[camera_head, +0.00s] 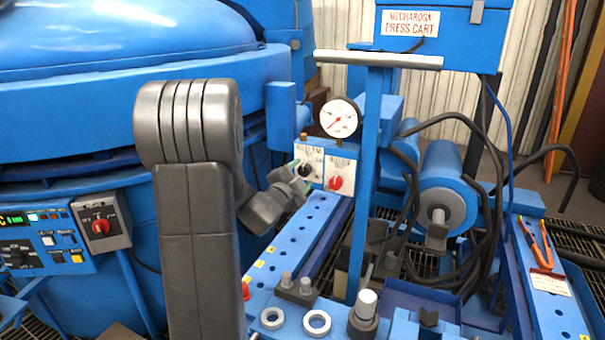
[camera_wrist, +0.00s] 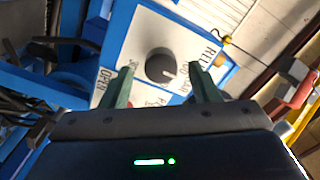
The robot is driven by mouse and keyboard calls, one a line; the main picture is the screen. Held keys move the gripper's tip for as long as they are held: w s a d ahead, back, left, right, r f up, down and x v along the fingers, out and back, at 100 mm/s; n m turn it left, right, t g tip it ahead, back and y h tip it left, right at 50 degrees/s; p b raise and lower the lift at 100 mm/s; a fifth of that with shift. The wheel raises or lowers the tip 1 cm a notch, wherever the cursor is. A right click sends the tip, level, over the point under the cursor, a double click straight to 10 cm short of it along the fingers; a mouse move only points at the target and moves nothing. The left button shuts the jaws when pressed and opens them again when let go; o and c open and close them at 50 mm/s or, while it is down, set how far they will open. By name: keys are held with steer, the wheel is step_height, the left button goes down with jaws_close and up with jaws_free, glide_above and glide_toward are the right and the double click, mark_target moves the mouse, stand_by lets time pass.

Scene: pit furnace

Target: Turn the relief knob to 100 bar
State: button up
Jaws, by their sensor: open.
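A round dark knob (camera_wrist: 160,67) on a white plate shows in the wrist view, with a small light mark on its lower right. Lettering beginning "RELI" is by the plate's edge; other letters are partly cut off. My gripper (camera_wrist: 162,76) is open, its two green fingertips to the left and right of the knob with gaps on both sides. I cannot tell whether the tips reach the knob's depth. In the head view my gripper (camera_head: 293,175) is at the left plate, partly covering it and the dark knob (camera_head: 304,169). The pressure gauge (camera_head: 339,117) above has a red needle; its reading is too small.
A red knob (camera_head: 335,183) sits on the plate just to the right. A blue post (camera_head: 366,170) with a grey crossbar stands close right. Black hoses and a blue cylinder (camera_head: 443,185) are further right. Loose rings and pegs sit on the cart's front.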

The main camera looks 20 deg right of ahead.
steer(key=p+v, duration=0.1)
steer(key=v, duration=1.1)
steer(key=shift+d, duration=0.15)
steer(key=b+x, duration=0.1)
steer(key=x, duration=1.2)
steer(key=shift+w+d, duration=0.2)
steer(key=shift+w, duration=0.1)
